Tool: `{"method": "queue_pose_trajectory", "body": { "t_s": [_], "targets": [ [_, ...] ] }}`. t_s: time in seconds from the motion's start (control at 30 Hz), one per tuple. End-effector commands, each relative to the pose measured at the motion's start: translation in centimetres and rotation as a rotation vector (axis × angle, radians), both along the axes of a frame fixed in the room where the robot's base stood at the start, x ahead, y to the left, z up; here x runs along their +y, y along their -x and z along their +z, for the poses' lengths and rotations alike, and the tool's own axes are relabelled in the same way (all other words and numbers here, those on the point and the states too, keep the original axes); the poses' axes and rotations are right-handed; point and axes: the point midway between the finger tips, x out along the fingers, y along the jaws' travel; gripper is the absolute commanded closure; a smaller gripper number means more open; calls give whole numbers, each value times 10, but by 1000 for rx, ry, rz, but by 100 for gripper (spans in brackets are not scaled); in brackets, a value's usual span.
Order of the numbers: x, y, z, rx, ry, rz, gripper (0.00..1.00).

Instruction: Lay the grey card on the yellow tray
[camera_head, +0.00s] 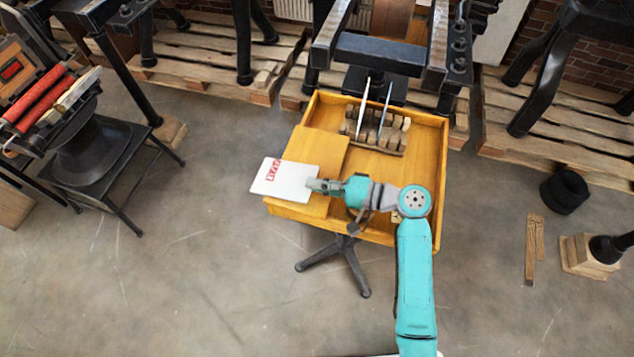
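A pale card (283,180) with a red printed mark is at the left of the yellow-orange wooden tray (437,190) and juts past its left edge. My gripper (316,185) is at the card's right edge, over the tray's left part. Its fingers are small here, and I cannot tell whether they grip the card or whether the card rests on the surface. Two thin cards stand edge-on in a slotted wooden rack (390,143) inside the tray: a white one (363,105) and a greyer one (385,108). I cannot tell for sure which card is the grey one.
A flat board (318,148) covers the tray's left part. A dark hand press (380,55) stands behind the tray. Another press with red rollers (45,100) is at the left. Pallets (560,125) line the back. The floor at the front left is clear.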

Motion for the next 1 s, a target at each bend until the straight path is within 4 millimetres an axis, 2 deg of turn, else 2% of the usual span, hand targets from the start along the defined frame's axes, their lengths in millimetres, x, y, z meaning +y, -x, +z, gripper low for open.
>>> {"method": "queue_pose_trajectory", "body": {
  "t_s": [0.17, 0.3, 0.33, 0.57, 0.6, 0.63, 0.67, 1.0],
  "targets": [
    [0, 0, 0, 0, 0, 0, 100],
    [0, 0, 0, 0, 0, 0, 66],
    [0, 0, 0, 0, 0, 0, 65],
    [0, 0, -1, 3, 1, 0, 65],
    [0, 0, -1, 3, 1, 0, 72],
    [0, 0, -1, 3, 1, 0, 65],
    [0, 0, -1, 3, 2, 0, 62],
    [0, 0, -3, 5, 2, -1, 62]
  ]
}}
